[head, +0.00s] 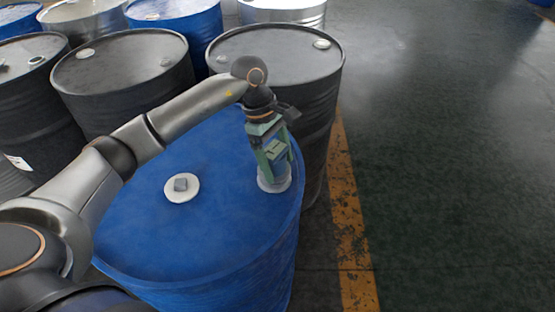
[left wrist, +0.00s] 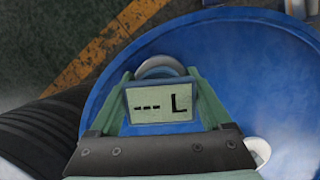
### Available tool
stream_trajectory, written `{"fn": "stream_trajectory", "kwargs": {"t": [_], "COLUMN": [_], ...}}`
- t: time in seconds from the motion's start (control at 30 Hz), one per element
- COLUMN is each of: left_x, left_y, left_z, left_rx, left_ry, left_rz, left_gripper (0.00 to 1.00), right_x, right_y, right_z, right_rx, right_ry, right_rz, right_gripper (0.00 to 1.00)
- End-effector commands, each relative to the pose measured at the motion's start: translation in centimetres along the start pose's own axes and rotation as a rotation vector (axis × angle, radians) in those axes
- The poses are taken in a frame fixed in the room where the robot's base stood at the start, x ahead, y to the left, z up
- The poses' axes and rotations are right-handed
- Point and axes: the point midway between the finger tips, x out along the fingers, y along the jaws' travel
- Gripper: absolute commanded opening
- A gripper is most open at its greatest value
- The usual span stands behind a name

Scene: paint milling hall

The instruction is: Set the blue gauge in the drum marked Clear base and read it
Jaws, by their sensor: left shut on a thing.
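My left gripper (head: 271,164), with green fingers, is shut on the gauge (head: 277,150) above the right side of a blue drum (head: 225,220). In the left wrist view the gauge's display (left wrist: 160,106) faces the camera and reads "--- L". Below the gauge is a pale round fitting (head: 274,182) on the drum top near the rim; it shows as a grey ring in the left wrist view (left wrist: 160,66). Whether the gauge's lower end is inside it is hidden. No marking on this drum is visible. My right gripper is not in view.
A white disc with a grey square plug (head: 181,186) lies on the blue drum's top. Black drums (head: 125,75) (head: 290,60) stand close behind it, with blue and silver drums further back. Right of a yellow floor line (head: 346,200) the dark floor is clear.

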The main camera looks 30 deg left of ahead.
Motion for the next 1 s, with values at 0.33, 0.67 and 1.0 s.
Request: {"fn": "stream_trajectory", "kwargs": {"t": [0.33,0.67,1.0], "left_x": [0.9,1.3,1.3], "left_y": [0.1,0.1,0.0], "left_z": [-0.3,-0.4,-0.5], "left_rx": [0.0,0.0,-0.001], "left_ry": [-0.001,-0.001,0.001], "left_rz": [0.002,0.002,0.0], "left_gripper": [0.0,0.92,1.0], "right_x": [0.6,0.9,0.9], "right_y": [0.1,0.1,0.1], "right_z": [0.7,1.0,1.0], "right_rx": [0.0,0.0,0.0], "right_ry": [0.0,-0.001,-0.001], "right_rz": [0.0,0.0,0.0], "right_gripper": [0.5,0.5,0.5]}}
